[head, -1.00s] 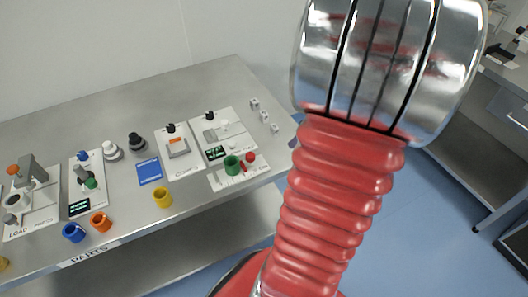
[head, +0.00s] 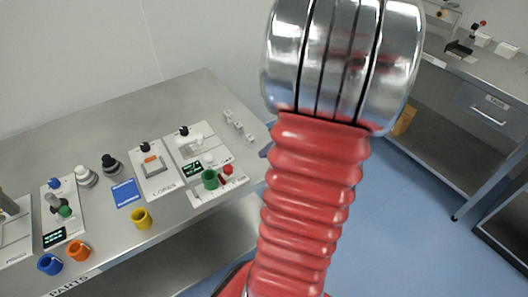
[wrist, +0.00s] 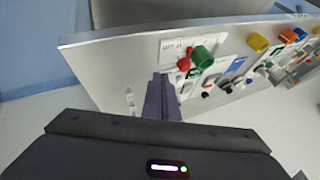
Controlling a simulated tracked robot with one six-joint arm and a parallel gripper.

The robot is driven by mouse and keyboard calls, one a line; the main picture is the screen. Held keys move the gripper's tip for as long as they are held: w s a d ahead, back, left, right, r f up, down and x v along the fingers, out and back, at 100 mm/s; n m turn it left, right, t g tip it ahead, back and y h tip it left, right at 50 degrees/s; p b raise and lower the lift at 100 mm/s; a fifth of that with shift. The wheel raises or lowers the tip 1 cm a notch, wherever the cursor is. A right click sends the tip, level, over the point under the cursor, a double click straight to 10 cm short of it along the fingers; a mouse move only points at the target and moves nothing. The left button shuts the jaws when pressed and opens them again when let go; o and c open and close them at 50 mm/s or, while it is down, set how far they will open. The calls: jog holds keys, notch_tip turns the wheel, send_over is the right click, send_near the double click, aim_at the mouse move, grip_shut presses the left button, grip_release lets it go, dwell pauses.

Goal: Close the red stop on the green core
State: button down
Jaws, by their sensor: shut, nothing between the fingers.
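The green core (head: 210,180) sits at the front of the right-hand white panel on the steel table, in the head view. The red stop (head: 228,170) is just right of it, and a thin red piece lies between them. The wrist view shows the green core (wrist: 203,57) and the red stop (wrist: 184,64) upside down, beyond my fingers. My gripper (wrist: 160,80) has its dark fingers together, empty, apart from both parts. Whether the stop touches the core is too small to tell. My gripper is not visible in the head view.
A yellow ring (head: 141,219), an orange ring (head: 78,250) and a blue ring (head: 50,264) stand along the table's front. A blue card (head: 126,193) lies behind them. Small grey blocks (head: 238,127) sit near the right edge. A second bench (head: 470,120) stands right, across blue floor.

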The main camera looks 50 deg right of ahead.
aim_at(226, 173)
jog(key=x, duration=0.8)
jog(key=shift+a+f, duration=0.1)
jog(key=shift+f, duration=0.1)
jog(key=shift+w+a+r, duration=0.15)
jog(key=shift+w+a, duration=0.7)
jog(key=shift+a, duration=0.3)
jog(key=shift+w+a, duration=0.3)
jog(key=shift+a, duration=0.1)
